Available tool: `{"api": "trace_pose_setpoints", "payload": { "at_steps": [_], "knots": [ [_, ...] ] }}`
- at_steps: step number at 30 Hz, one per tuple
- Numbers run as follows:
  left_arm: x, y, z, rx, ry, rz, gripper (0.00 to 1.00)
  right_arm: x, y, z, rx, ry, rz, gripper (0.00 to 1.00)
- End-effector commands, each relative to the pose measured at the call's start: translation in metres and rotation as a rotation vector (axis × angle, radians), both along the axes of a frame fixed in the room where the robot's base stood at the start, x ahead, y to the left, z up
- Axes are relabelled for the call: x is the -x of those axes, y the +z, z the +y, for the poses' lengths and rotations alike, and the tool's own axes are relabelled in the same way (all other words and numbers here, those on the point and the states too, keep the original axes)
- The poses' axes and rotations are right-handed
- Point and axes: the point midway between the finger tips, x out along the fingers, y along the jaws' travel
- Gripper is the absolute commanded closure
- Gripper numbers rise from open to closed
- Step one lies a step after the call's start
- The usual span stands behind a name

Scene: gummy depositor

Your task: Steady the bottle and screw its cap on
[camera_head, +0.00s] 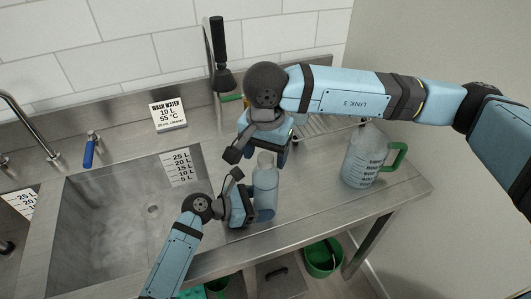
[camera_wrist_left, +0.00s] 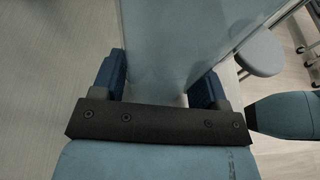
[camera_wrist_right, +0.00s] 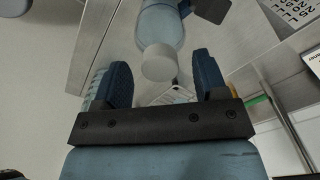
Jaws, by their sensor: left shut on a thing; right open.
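The clear, bluish bottle (camera_head: 265,182) stands upright on the steel counter right of the sink. My left gripper (camera_head: 260,212) is shut on its lower body; in the left wrist view the bottle (camera_wrist_left: 172,45) fills the space between the fingers. A whitish cap (camera_wrist_right: 159,62) sits at the top of the bottle; how far it is screwed down cannot be told. My right gripper (camera_head: 266,153) is open just above the bottle top, pointing down. In the right wrist view the cap lies between the open fingers' tips, with a gap on each side.
A graduated jug (camera_head: 362,165) with a green handle stands right of the bottle. The sink basin (camera_head: 120,215) lies to the left. A wash water sign (camera_head: 168,115) and a black-handled tool (camera_head: 219,50) are behind. A green bucket (camera_head: 322,262) is below the counter.

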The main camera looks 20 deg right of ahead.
Motion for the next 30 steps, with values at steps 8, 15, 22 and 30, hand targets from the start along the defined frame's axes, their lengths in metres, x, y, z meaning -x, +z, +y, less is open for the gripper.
{"api": "trace_pose_setpoints", "payload": {
  "at_steps": [8,15,22,30],
  "knots": [
    [0.0,0.0,0.0,0.0,0.0,0.0,0.99,-0.001,0.054,0.001,-0.001,0.001,-0.006,0.34],
    [0.0,0.0,0.0,0.0,0.0,0.0,0.99,0.0,0.098,0.0,-0.001,-0.001,-0.003,0.34],
    [0.0,0.0,0.0,0.0,0.0,0.0,0.99,0.0,0.115,0.0,0.0,0.0,-0.001,0.34],
    [0.0,0.0,0.0,0.0,0.0,0.0,0.37,0.0,0.115,0.0,0.0,0.0,-0.001,0.34]
  ]
}}
